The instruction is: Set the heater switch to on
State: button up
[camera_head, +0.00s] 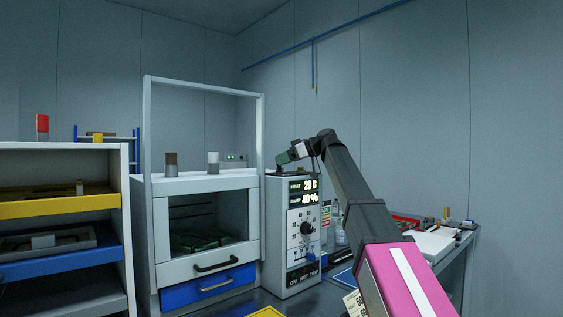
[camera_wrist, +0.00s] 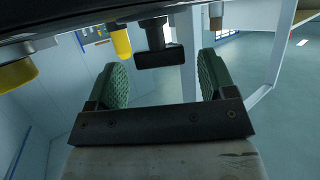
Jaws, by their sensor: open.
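The panel fixture is a light grey box (camera_head: 283,238) with lit readouts of 20 C and 40 %, a round dial (camera_head: 306,228) and a lower slider strip on its front. My gripper (camera_head: 282,158) is just above the top of this box. In the wrist view its two green-padded fingers (camera_wrist: 163,80) are apart with nothing between the pads. A black T-shaped handle (camera_wrist: 158,55) shows beyond the fingertips, and a yellow cylinder (camera_wrist: 121,40) is left of it. I cannot tell which part is the heater switch or its setting.
A white-framed cabinet (camera_head: 205,182) with a blue drawer (camera_head: 207,286) stands left of the box. A shelf with a yellow tray (camera_head: 60,204) is further left. A bench (camera_head: 455,250) with small items is at right, behind my arm.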

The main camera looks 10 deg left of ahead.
jog(key=shift+a+f, duration=0.2)
jog(key=shift+a, duration=0.35)
jog(key=c, duration=0.9)
jog(key=shift+c, duration=0.2)
jog(key=shift+m+t, duration=0.3)
jog(key=m+t, duration=0.1)
jog(key=m+t+h, duration=0.1)
jog(key=t, duration=0.1)
jog(key=shift+s, duration=0.25)
jog(key=shift+a+m+t+h, duration=0.1)
jog(key=shift+m+t+h, duration=1)
jog(key=shift+m+t, duration=1)
jog(key=shift+m, duration=0.4)
